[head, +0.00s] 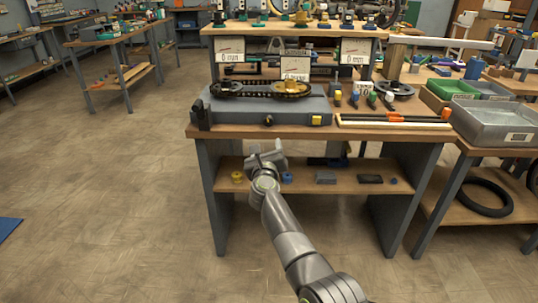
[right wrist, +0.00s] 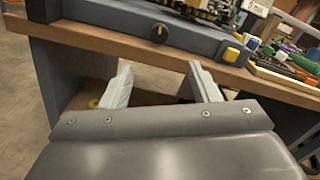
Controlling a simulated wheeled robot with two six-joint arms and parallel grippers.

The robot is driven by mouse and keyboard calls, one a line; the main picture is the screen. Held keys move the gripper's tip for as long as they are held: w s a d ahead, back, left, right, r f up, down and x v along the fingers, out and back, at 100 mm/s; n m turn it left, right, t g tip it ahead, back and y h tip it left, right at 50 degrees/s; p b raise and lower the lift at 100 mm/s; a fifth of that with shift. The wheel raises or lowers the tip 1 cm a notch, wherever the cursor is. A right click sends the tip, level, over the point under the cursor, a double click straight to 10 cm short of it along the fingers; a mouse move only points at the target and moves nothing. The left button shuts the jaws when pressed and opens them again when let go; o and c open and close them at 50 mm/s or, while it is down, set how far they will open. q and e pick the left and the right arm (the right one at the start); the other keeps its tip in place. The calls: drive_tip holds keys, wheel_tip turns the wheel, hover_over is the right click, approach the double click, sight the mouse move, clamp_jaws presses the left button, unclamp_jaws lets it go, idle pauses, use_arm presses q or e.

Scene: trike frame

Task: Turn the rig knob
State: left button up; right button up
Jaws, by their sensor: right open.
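The rig (head: 265,107) is a grey block on the near edge of the workbench, with a chain and sprockets (head: 262,89) on top. Its small dark knob (head: 268,120) is on the front face. The knob also shows in the right wrist view (right wrist: 159,32), with a thin yellowish mark on it. My right gripper (head: 265,152) is in front of the bench, below the knob and apart from it. Its two fingers (right wrist: 160,82) are spread and nothing is between them. My left gripper is not in view.
A yellow block (head: 317,120) sits at the right of the rig's front face. The bench edge (head: 290,132) overhangs a lower shelf (head: 310,190) with small parts. Bins (head: 490,122) stand at the right.

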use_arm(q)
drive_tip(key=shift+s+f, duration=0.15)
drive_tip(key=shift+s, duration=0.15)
